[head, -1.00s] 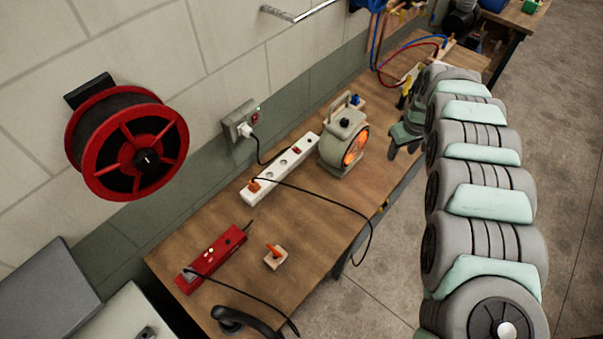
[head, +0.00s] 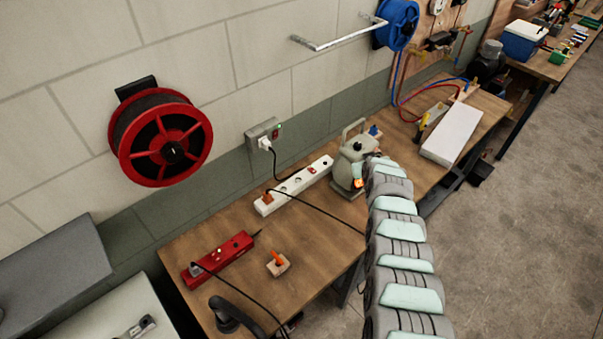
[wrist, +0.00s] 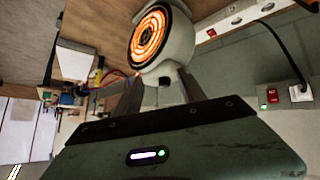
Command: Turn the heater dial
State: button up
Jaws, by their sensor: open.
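The heater (head: 345,170) is a grey-green unit with a carrying handle on top, standing on the wooden bench in the head view. Its dark dial (head: 357,146) shows on its top. My arm covers the heater's right side and most of its glowing front. In the wrist view the heater (wrist: 176,50) is at the top centre, with its orange coil lit. My gripper (wrist: 160,80) is open there, its two grey fingers apart and pointing at the heater. The head view hides my gripper.
A white power strip (head: 295,186) with cables lies left of the heater. A white box (head: 452,135) stands farther right. Red (head: 160,144) and blue (head: 397,24) reels hang on the wall.

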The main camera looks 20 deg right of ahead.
jog(key=w+a+r+t+h, duration=0.1)
jog(key=w+a+t, duration=0.15)
jog(key=a, duration=0.25)
jog(key=w+a+r+m+t+h, duration=0.1)
jog(key=a+t, duration=0.2)
jog(key=a, duration=0.3)
jog(key=w+a+r+t+h, duration=0.1)
jog(key=w+a+t, duration=0.1)
jog(key=a, duration=0.3)
jog(key=s+a+r+t, duration=0.3)
jog(key=a, duration=0.4)
jog(key=shift+s+h+p, duration=0.3)
jog(key=shift+h+p, duration=0.05)
jog(key=shift+h, duration=0.05)
jog(key=shift+a+r, duration=0.1)
